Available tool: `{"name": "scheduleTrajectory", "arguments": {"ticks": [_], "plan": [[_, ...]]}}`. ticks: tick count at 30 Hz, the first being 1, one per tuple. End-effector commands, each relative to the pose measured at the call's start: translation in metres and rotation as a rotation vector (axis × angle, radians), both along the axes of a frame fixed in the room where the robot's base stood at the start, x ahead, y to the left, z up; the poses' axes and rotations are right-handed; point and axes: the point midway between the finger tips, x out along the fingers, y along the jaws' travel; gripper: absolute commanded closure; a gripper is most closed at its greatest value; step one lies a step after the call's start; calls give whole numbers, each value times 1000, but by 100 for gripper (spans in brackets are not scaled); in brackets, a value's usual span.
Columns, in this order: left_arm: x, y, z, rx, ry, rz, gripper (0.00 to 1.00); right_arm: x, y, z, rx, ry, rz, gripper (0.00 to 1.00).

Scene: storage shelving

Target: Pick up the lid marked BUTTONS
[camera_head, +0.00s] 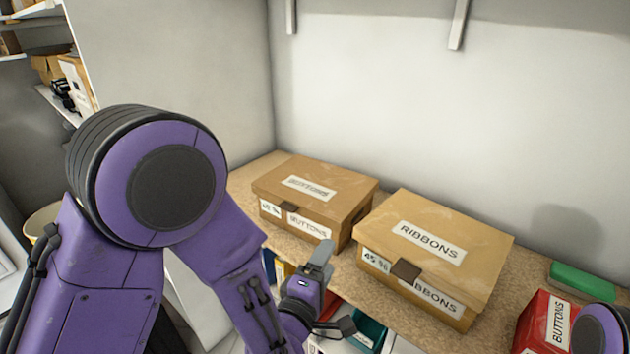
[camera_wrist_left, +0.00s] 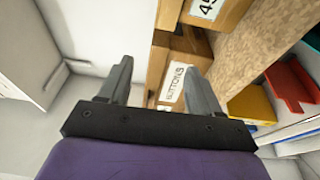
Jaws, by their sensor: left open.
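The lid marked BUTTONS (camera_head: 342,190) is a flat brown cardboard lid with a white label, sitting on a cardboard box (camera_head: 318,237) on the shelf. The box front also reads BUTTONS, and a dark tab hangs at the lid's front edge. My left gripper (camera_head: 334,290) is open and empty, in front of and below the box's front right corner, apart from the lid. In the left wrist view, a BUTTONS label (camera_wrist_left: 173,83) shows beyond and between the open fingers (camera_wrist_left: 160,66). My right gripper is out of view.
A lidded RIBBONS box (camera_head: 470,245) stands just right of the BUTTONS box, with a narrow gap. A red BUTTONS box (camera_head: 535,318) and a green item (camera_head: 582,280) are farther right. Colored bins sit under the shelf board (camera_head: 258,168). A wall closes the back.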

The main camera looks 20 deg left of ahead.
Motion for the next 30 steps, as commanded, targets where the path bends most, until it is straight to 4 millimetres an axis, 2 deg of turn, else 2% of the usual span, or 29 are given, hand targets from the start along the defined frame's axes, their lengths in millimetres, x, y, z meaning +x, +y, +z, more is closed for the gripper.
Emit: {"name": "scheduleTrajectory", "arguments": {"ticks": [3, 8, 13, 15, 18, 24, 30], "plan": [[24, -2, 2, 0, 2, 0, 36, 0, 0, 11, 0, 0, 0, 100], [43, -3, 2, 3, 3, -1, 36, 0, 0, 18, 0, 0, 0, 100], [73, 1, 7, 5, 6, -1, 36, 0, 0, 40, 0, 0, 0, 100], [84, 0, 4, 4, 5, -1, 36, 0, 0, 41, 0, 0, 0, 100], [92, -1, 1, 5, 6, -1, 36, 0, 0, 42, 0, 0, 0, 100], [93, -1, 0, 5, 6, -1, 36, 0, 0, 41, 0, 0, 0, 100], [93, -1, 0, 5, 6, -1, 98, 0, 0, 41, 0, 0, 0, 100]]}}
